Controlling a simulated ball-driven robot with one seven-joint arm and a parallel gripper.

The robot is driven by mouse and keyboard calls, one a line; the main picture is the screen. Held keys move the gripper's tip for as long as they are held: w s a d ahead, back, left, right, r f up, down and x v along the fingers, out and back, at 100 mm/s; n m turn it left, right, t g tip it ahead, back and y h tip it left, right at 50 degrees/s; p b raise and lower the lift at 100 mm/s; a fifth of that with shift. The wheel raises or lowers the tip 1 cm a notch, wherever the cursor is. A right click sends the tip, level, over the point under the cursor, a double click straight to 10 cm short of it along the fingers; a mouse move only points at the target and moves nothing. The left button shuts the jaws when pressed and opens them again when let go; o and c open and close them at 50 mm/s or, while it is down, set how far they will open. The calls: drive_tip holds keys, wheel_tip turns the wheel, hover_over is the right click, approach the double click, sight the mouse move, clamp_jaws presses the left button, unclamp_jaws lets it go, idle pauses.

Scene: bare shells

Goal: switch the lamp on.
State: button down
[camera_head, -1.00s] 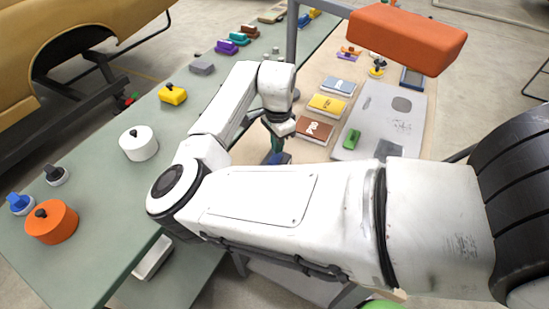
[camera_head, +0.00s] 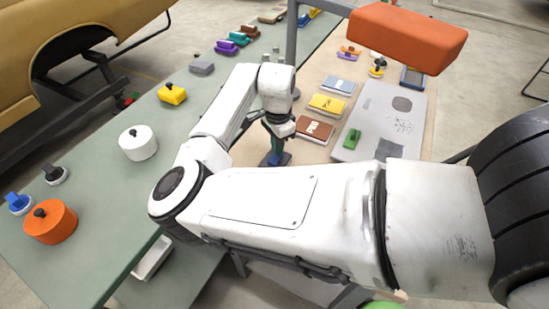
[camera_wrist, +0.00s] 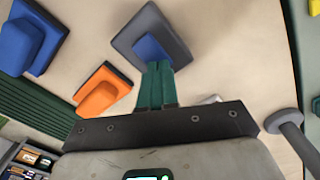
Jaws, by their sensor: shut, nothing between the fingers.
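The lamp has an orange-red box-shaped head (camera_head: 405,38) held on a grey post (camera_head: 291,42); whether it is lit cannot be told. My gripper (camera_head: 272,150) points down at the near side of the beige bench area. In the wrist view its green fingers (camera_wrist: 156,66) are together and empty. Their tips are at a blue rocker piece (camera_wrist: 151,46) on a dark grey square base (camera_wrist: 128,41); contact cannot be told. An orange rocker (camera_wrist: 101,95) on a dark base and another blue rocker (camera_wrist: 28,40) lie to its left in the wrist view.
A white round pot (camera_head: 138,143), a yellow block (camera_head: 172,93) and an orange round pot (camera_head: 50,222) stand on the green bench. Brown (camera_head: 315,129) and yellow (camera_head: 327,104) boxes and a grey plate (camera_head: 385,115) lie right of my gripper.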

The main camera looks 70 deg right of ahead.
drive_tip(key=shift+f+b, duration=0.3)
drive_tip(key=shift+f, duration=0.3)
drive_tip(key=shift+r, duration=0.1)
idle(0.3)
drive_tip(key=shift+r+p, duration=3.15)
drive_tip(key=shift+r, duration=0.3)
